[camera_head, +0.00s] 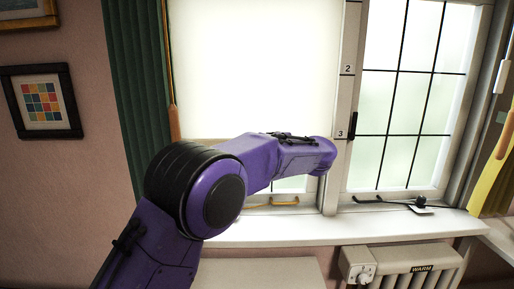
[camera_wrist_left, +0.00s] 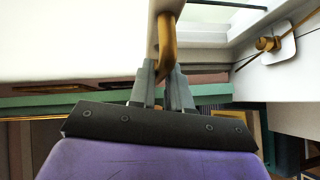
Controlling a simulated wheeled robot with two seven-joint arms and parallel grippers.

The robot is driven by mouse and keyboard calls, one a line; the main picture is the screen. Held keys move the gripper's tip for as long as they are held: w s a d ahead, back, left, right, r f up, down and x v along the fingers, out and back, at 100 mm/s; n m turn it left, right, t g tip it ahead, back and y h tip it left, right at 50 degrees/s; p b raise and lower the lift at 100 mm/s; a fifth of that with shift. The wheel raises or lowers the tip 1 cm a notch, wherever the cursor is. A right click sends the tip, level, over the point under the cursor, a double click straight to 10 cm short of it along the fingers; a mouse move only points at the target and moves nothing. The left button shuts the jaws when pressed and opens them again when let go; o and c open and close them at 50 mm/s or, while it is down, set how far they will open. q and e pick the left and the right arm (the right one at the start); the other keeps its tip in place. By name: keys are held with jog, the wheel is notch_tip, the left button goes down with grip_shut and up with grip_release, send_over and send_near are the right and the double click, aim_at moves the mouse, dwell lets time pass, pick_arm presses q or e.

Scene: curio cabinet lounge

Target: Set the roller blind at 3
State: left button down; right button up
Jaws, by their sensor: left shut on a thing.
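The white roller blind (camera_head: 250,65) hangs over the left window pane. Its bottom edge shows left of my arm, roughly level with the 3 on the scale strip (camera_head: 347,98); my purple arm hides the rest of that edge. The strip shows a 2 above and a 3 below. In the left wrist view, my left gripper (camera_wrist_left: 163,76) is shut on the brass-coloured pull (camera_wrist_left: 167,38) at the blind's lower edge (camera_wrist_left: 80,40). In the head view this gripper and the pull are hidden behind my forearm. My right gripper is not in view.
A brass handle (camera_head: 285,202) sits low on the left window frame. The white sill (camera_head: 300,231) runs below, with a dark latch (camera_head: 420,203) near its right. A radiator (camera_head: 415,268) stands beneath. A green curtain (camera_head: 135,75) hangs at left.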

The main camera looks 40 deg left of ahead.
pick_arm(q)
jog(key=c, duration=1.1)
grip_release()
jog(key=shift+c, duration=0.2)
jog(key=s+d+r+b, duration=0.1)
jog(key=d, duration=0.9)
jog(key=shift+s+d+r, duration=0.2)
jog(key=shift+r, duration=0.05)
